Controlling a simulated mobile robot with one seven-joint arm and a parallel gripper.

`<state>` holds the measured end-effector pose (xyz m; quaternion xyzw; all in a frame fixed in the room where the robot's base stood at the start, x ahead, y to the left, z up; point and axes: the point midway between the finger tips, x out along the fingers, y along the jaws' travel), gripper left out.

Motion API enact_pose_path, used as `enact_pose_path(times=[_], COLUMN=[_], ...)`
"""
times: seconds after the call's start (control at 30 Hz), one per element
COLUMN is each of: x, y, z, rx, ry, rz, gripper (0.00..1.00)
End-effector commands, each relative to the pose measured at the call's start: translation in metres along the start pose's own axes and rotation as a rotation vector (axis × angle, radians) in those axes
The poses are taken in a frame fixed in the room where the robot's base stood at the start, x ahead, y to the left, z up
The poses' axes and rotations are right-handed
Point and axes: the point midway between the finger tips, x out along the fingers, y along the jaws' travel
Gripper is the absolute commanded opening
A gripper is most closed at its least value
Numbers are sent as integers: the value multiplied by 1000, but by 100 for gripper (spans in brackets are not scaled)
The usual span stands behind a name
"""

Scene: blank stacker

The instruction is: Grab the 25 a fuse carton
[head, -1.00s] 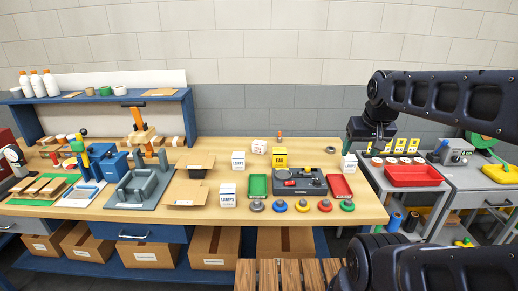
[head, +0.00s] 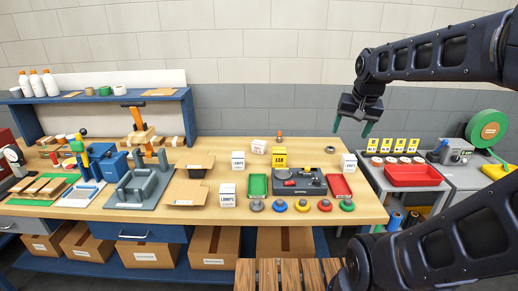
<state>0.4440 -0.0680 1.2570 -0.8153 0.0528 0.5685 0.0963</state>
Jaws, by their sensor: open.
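Several small cartons stand on the wooden bench, and I cannot read 25 A on any of them. A yellow carton (head: 280,158) with dark lettering stands behind the grey device. White cartons stand at the left (head: 238,160), front left (head: 227,195), back (head: 259,147) and right (head: 349,163); the two on the left appear to read LAMPS. The lettering on the right one is too small to read. My gripper (head: 352,127) is open and empty, its green fingers spread and pointing down, above the bench's back right, apart from every carton.
A grey device (head: 298,181) sits between a green tray (head: 258,186) and a red tray (head: 339,186), with coloured knobs in front. A side cart holds a red bin (head: 413,175) and yellow cards (head: 393,145). The bench's back right is mostly clear.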

Motion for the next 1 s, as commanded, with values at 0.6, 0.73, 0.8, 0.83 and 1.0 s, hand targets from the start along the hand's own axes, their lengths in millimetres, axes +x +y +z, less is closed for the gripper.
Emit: enact_pose_path(times=[0.6,0.73,0.8,0.83,1.0], x=[41,60,72,77,109], y=[-84,-104,-116,-121,-150], z=[-159,-188,-203,-210,-243], rx=[520,628,687,712,853], ry=[-117,-138,-149,-152,-174], rz=[24,41,51,56,86], gripper=[71,71,71,71,71])
